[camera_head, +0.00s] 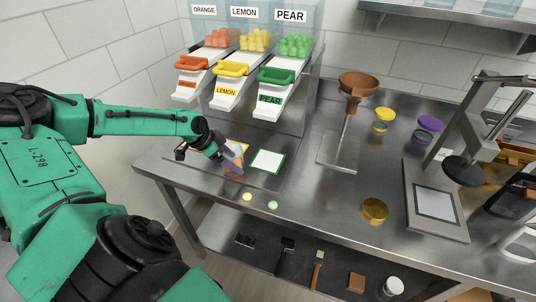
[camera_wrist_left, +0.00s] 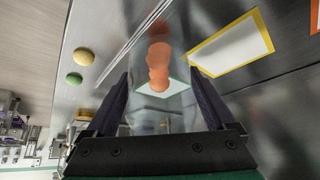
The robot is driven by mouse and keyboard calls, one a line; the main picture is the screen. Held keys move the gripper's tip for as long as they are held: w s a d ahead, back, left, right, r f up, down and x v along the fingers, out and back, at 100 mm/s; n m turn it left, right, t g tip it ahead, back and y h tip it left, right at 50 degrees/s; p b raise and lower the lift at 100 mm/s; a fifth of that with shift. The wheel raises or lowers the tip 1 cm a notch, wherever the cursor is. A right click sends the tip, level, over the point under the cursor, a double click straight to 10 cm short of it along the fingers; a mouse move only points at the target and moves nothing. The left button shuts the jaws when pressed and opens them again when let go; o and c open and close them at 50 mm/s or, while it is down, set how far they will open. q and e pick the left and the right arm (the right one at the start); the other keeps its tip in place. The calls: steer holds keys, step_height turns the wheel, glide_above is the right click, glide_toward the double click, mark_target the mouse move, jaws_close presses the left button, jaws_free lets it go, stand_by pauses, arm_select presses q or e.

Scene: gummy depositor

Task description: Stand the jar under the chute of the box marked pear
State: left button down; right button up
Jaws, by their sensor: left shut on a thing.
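My left gripper (camera_head: 226,160) is shut on the clear jar (camera_head: 236,164). The left wrist view shows the jar between the two fingers (camera_wrist_left: 152,108), with orange pieces (camera_wrist_left: 159,62) inside. The box marked pear (camera_head: 290,42) is rightmost of three, with green gummies, a green lever (camera_head: 275,75) and a chute (camera_head: 268,101). A green-bordered white square (camera_head: 268,161) lies on the table below that chute. The jar is left of this square in the head view, near the yellow-bordered square (camera_wrist_left: 232,45). Whether the jar touches the table is unclear. My right gripper is not seen.
The orange chute (camera_head: 187,86) and lemon chute (camera_head: 227,92) are left of the pear one. Small yellow (camera_head: 247,197) and green (camera_head: 273,205) pieces lie near the front edge. A brown funnel on a stand (camera_head: 358,88) is to the right.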

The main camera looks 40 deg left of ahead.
arm_select(q)
steer(key=w+d+b, duration=0.1)
steer(key=w+b, duration=0.2)
steer(key=w+d+f+b, duration=0.1)
steer(key=w+b, duration=0.1)
steer(key=shift+w+d+b, duration=0.3)
steer(key=shift+w+d, duration=0.05)
steer(key=shift+w+d+r, duration=0.3)
steer(key=shift+w+r, duration=0.1)
steer(key=shift+w, duration=0.1)
steer(key=shift+w+d, duration=0.2)
steer(key=shift+w, duration=0.45)
steer(key=w, duration=0.1)
steer(key=w+d+p, duration=0.1)
steer(key=w, duration=0.1)
steer(key=shift+d+r+p, duration=0.3)
steer(key=shift+a+f+b, duration=0.15)
steer(key=shift+f+b, duration=0.6)
steer(key=shift+b, duration=0.35)
steer(key=shift+r, duration=0.3)
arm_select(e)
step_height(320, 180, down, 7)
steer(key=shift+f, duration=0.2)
arm_select(q)
steer(key=shift+s+f, duration=0.1)
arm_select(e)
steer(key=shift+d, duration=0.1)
